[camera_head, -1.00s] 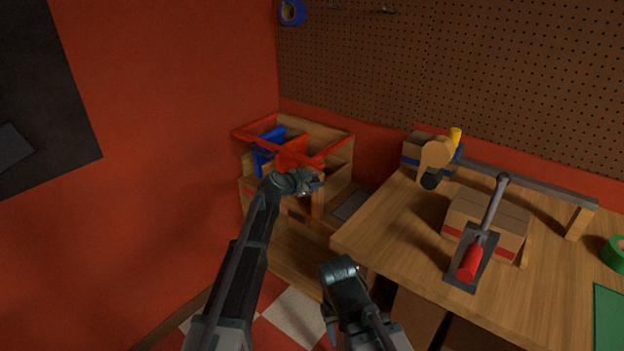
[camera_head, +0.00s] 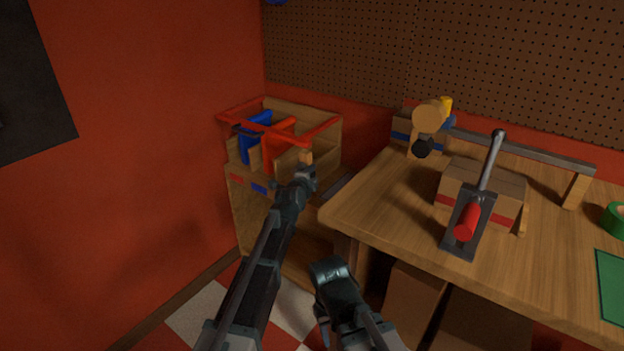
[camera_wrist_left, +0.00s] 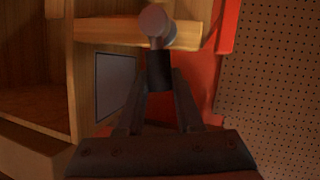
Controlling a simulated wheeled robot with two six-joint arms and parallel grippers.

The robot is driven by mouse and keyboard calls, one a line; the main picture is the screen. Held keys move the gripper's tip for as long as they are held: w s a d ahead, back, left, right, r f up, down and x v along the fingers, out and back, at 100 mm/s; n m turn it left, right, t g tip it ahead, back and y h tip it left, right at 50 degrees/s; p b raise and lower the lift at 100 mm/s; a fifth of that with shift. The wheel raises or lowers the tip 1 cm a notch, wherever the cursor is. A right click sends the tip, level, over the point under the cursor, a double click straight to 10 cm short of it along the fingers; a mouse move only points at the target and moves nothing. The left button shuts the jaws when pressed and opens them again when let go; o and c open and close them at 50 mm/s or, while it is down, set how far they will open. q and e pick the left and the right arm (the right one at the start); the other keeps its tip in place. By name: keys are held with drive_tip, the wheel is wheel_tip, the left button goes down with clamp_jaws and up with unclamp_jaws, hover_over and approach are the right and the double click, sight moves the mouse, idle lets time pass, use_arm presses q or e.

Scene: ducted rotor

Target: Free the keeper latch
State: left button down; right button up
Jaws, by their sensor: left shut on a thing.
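My left gripper (camera_head: 308,174) is at the front right of a wooden box (camera_head: 245,205) with red bars on its top rim. In the left wrist view its two fingers (camera_wrist_left: 160,88) converge on a dark piece below a round-ended grey peg (camera_wrist_left: 156,24). They are shut on this peg piece. A pale wooden bar (camera_wrist_left: 105,33) lies behind the peg; in the head view a small tan block (camera_head: 306,157) shows just above my gripper. I cannot tell which part is the keeper latch. My right arm's end (camera_head: 335,283) is low in the middle; its fingers are not clear.
Blue and red panels (camera_head: 279,140) stand inside the box. The workbench (camera_head: 375,215) at right bears a red-handled lever clamp (camera_head: 468,222), a cardboard box (camera_head: 480,190), a wooden disc (camera_head: 429,116) with a dark knob and green tape (camera_head: 616,219). A red wall (camera_head: 140,130) is at left.

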use_arm(q)
drive_tip(key=shift+f+m+t+b, duration=0.5)
drive_tip(key=shift+f+m+b, duration=0.2)
drive_tip(key=shift+m+b, duration=0.3)
use_arm(e)
drive_tip(key=shift+d+f, duration=0.15)
drive_tip(key=shift+f, duration=1.35)
use_arm(q)
drive_tip(key=shift+s, duration=0.1)
drive_tip(key=c, duration=0.6)
unclamp_jaws()
drive_tip(key=p+v, duration=0.2)
drive_tip(key=v, duration=1.1)
drive_tip(key=shift+s+d+r, duration=0.1)
drive_tip(key=shift+s+r, duration=0.05)
drive_tip(key=shift+s, duration=0.25)
use_arm(e)
wheel_tip(320, 180, up, 2)
drive_tip(key=shift+r, duration=0.2)
